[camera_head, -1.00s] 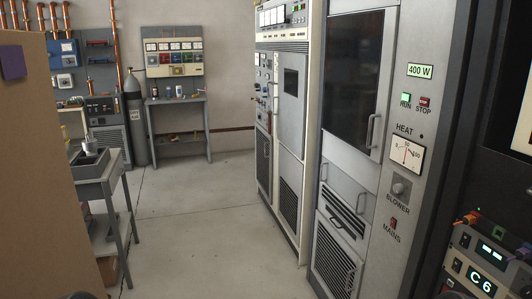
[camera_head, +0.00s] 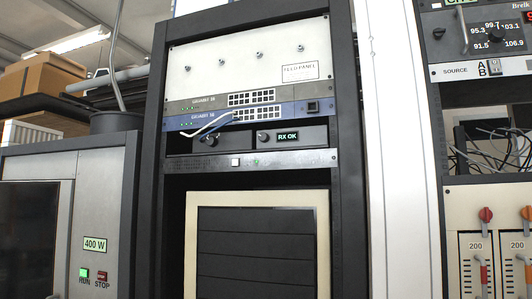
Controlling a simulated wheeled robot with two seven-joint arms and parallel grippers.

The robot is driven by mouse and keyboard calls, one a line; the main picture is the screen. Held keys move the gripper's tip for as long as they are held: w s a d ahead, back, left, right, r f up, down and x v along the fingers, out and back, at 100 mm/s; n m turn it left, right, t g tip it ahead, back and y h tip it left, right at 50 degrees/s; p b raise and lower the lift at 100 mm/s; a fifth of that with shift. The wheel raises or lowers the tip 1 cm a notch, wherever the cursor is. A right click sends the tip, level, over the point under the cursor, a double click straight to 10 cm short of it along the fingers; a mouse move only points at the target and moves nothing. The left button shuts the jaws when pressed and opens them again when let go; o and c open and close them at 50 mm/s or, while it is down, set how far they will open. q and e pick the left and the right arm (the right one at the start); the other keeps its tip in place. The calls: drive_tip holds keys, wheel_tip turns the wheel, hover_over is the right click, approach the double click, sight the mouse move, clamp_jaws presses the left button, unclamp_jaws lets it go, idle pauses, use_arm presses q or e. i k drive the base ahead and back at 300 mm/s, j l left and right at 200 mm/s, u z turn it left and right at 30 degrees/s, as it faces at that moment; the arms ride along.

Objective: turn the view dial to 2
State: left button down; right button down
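I see no dial with a readable "view" label. A black panel (camera_head: 240,139) in the middle rack has a small knob (camera_head: 212,140) at its left and another knob (camera_head: 264,137) beside a lit "RX OK" display (camera_head: 288,136). Their markings are too small to read. At the upper right, a tuning dial (camera_head: 492,38) carries numbers such as 95.3 and 106.9. Neither of my grippers shows in the head view.
A grey cabinet (camera_head: 58,165) with a "400 W" display stands left. A white post (camera_head: 392,150) separates the racks. Red and orange levers (camera_head: 486,214) are at lower right.

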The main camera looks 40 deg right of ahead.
sight(212, 141)
drive_tip(key=l+z, duration=0.1)
drive_tip(key=z, duration=0.75)
